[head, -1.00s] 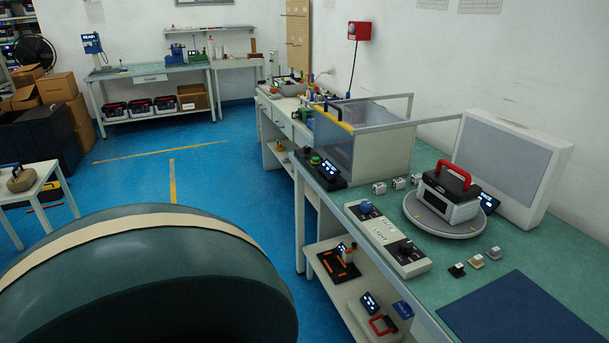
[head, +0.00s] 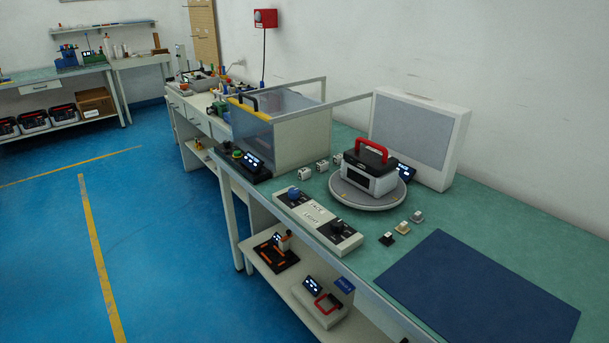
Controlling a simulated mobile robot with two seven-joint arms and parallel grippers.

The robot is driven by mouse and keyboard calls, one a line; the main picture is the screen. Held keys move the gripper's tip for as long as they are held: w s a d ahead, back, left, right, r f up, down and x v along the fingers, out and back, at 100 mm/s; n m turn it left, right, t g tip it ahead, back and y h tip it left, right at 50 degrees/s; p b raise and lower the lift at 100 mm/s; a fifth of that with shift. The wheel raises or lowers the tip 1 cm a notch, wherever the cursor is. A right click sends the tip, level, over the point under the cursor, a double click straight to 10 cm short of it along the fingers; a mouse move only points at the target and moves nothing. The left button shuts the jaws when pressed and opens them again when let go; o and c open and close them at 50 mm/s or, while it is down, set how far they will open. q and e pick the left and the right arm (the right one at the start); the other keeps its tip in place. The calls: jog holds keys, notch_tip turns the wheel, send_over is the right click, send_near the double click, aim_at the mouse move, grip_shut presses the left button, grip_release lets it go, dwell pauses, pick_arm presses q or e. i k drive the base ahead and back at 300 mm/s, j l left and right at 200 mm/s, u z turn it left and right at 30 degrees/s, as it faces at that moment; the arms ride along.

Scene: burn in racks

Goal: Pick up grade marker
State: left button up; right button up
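Three small blocks stand in a row on the green bench top (head: 480,223), and they may be the grade markers. One is black (head: 387,239), one tan (head: 402,228) and one grey (head: 416,216). They sit between the white control panel (head: 318,222) and a dark blue mat (head: 478,290). Several small white blocks (head: 305,173) stand farther back, near the clear-walled box. No label on any block can be read. Neither of my grippers is in view.
A case with a red handle (head: 370,170) sits on a round grey turntable (head: 367,198). Behind it stands a white framed panel (head: 418,137). A clear-walled box (head: 302,138) stands farther back. A lower shelf (head: 300,297) holds devices. The blue floor (head: 160,230) at left is clear.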

aim_at(303, 173)
jog(key=i+j+z, duration=0.1)
jog(key=z, duration=0.95)
jog(key=j+z, duration=0.4)
jog(key=k+j+z, duration=0.15)
jog(key=j+z, duration=0.25)
jog(key=j, duration=0.15)
jog(key=k+j+z, duration=0.1)
jog(key=j, duration=0.25)
jog(key=k+j+z, duration=0.1)
jog(key=j, duration=0.25)
jog(key=k+j+z, duration=0.1)
jog(key=j, duration=0.25)
